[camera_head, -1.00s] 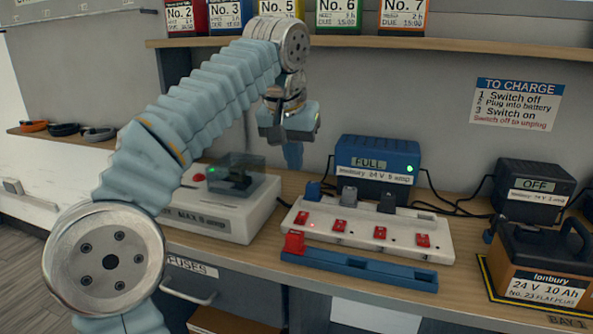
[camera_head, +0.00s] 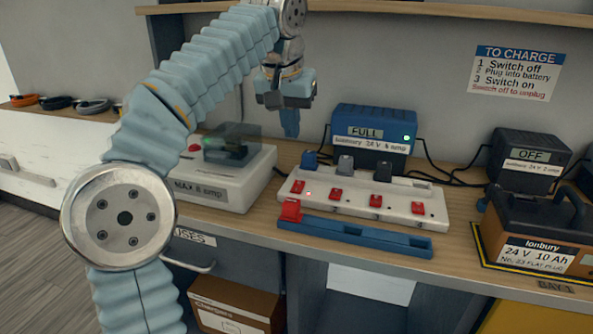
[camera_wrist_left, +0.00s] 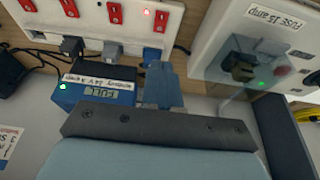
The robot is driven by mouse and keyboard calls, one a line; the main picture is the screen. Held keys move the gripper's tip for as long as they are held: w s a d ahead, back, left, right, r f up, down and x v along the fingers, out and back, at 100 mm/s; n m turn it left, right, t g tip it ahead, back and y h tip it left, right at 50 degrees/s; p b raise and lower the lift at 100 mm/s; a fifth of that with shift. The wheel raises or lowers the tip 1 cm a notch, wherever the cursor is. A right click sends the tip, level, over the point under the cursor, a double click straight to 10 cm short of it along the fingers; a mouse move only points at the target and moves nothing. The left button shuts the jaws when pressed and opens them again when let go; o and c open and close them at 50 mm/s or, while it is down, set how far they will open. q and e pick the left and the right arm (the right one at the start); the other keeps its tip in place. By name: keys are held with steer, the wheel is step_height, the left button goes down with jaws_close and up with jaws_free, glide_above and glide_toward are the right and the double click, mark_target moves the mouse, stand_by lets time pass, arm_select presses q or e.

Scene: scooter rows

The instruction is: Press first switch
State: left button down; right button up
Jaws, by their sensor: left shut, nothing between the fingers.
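A white socket strip (camera_head: 350,201) lies on the bench with a row of several red switches. The first switch (camera_head: 297,187) is at its left end, with a small red light lit beside it; it also shows in the left wrist view (camera_wrist_left: 160,20). Blue, grey and black plugs stand along the strip's back edge. My left gripper (camera_head: 290,125) is shut and empty, pointing down above and behind the strip's left end, apart from the switch. Its blue fingers also show in the left wrist view (camera_wrist_left: 163,80). My right gripper is out of view.
A blue charger (camera_head: 374,135) reading FULL stands behind the strip. A blue rail (camera_head: 355,235) with a red block (camera_head: 289,210) lies in front. A white fuse unit (camera_head: 225,185) with a clear cover is left. A battery (camera_head: 535,240) and a charger reading OFF (camera_head: 531,157) are right.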

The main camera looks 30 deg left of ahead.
arm_select(q)
steer(key=b, duration=0.2)
glide_toward(298, 182)
steer(key=x, duration=0.5)
steer(key=shift+w, duration=0.1)
steer(key=shift+b+x, duration=0.3)
steer(key=shift+x, duration=0.45)
steer(key=shift+f, duration=0.1)
